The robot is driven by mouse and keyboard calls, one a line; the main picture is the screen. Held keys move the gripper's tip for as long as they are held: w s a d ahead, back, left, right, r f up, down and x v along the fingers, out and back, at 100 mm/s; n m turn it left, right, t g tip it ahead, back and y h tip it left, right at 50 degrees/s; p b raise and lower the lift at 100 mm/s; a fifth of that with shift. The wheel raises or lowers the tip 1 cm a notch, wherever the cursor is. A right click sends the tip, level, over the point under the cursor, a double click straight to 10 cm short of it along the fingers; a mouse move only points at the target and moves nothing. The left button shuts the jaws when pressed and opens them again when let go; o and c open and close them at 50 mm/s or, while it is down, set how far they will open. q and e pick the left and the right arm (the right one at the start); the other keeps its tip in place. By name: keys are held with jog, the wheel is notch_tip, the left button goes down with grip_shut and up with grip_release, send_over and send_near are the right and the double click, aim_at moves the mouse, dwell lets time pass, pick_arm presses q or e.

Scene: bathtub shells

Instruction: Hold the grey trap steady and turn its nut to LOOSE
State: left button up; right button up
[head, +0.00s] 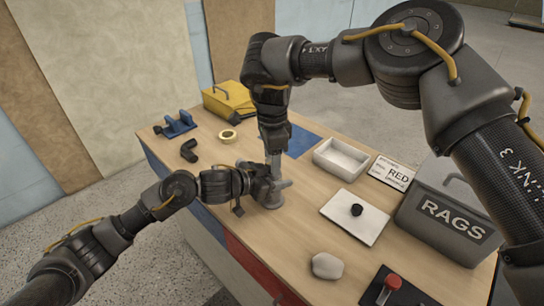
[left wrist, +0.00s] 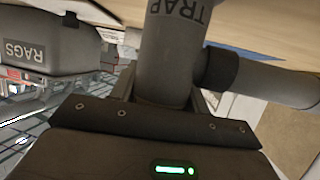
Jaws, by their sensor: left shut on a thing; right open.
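The grey trap (head: 272,203) stands upright on the wooden bench. In the left wrist view its body (left wrist: 166,62) bears a TRAP label, and a side pipe (left wrist: 262,82) leaves it to the right through a dark collar (left wrist: 221,71). My left gripper (head: 270,184) comes in from the left and is shut on the trap's body. My right gripper (head: 274,168) points down at the top of the trap and is open. The arms and the gripper hide much of the trap's top.
A white tray (head: 341,152), a RED card (head: 392,173), a white board with a black knob (head: 355,217) and a grey RAGS bin (head: 446,222) lie to the right. A pale lump (head: 327,266) is in front. Tape (head: 227,136), a black elbow (head: 189,151) and a yellow box (head: 229,98) are behind.

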aim_at(270, 161)
notch_tip(270, 161, up, 12)
dwell(0.6)
notch_tip(270, 161, down, 12)
jog(key=m, duration=2.7)
